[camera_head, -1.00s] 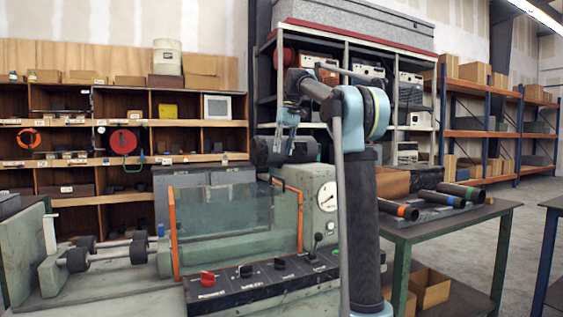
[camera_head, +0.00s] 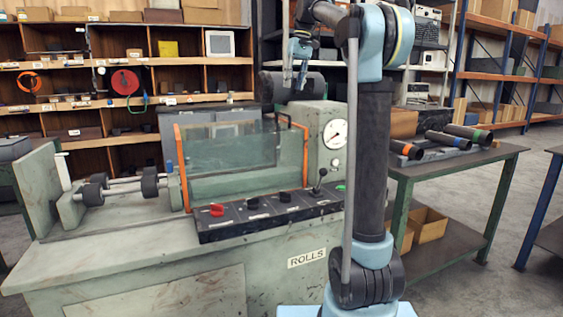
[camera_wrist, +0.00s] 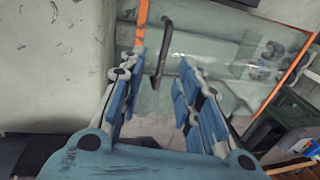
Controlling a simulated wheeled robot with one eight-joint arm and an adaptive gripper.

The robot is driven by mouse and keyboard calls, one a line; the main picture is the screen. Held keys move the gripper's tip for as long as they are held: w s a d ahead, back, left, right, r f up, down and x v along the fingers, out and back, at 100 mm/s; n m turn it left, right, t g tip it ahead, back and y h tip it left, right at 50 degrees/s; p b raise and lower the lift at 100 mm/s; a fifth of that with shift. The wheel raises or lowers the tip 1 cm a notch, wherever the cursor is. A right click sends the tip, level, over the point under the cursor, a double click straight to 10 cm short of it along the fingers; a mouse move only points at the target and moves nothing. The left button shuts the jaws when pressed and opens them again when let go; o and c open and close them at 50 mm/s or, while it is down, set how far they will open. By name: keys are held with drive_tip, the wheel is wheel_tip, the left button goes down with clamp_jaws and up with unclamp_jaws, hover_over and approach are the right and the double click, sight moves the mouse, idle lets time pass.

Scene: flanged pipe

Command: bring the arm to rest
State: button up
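My arm stands at the right of the green machine (camera_head: 225,271), with its upright dark link in front of the machine's right end. Its forearm reaches back over the machine. Several dark pipes (camera_head: 445,141) with coloured bands lie on the table at right.
The table (camera_head: 467,160) stands at right, with cardboard boxes (camera_head: 428,229) below. Floor is open beyond it.

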drive_tip(key=s+d+f+m+t, duration=0.1)
drive_tip(key=s+d+f, duration=0.3)
drive_tip(key=s+f, duration=0.55)
drive_tip(key=s+d+f+m+t, duration=0.1)
drive_tip(key=s+d+f, duration=0.4)
drive_tip(key=s+f, duration=0.45)
drive_tip(key=s+d+f+m+h, duration=0.1)
drive_tip(key=s+d+f, duration=0.1)
drive_tip(key=s+f, duration=0.7)
drive_tip(key=s+d+f+m, duration=0.1)
drive_tip(key=s+d+f, duration=0.1)
drive_tip(key=s+f, duration=0.8)
wheel_tip(320, 180, down, 8)
drive_tip(key=shift+d+r+t+h, duration=0.2)
drive_tip(key=shift+d+t+h, duration=0.15)
drive_tip(key=shift+t+h, duration=0.05)
drive_tip(key=shift+w+f, duration=0.2)
drive_tip(key=shift+w, duration=0.2)
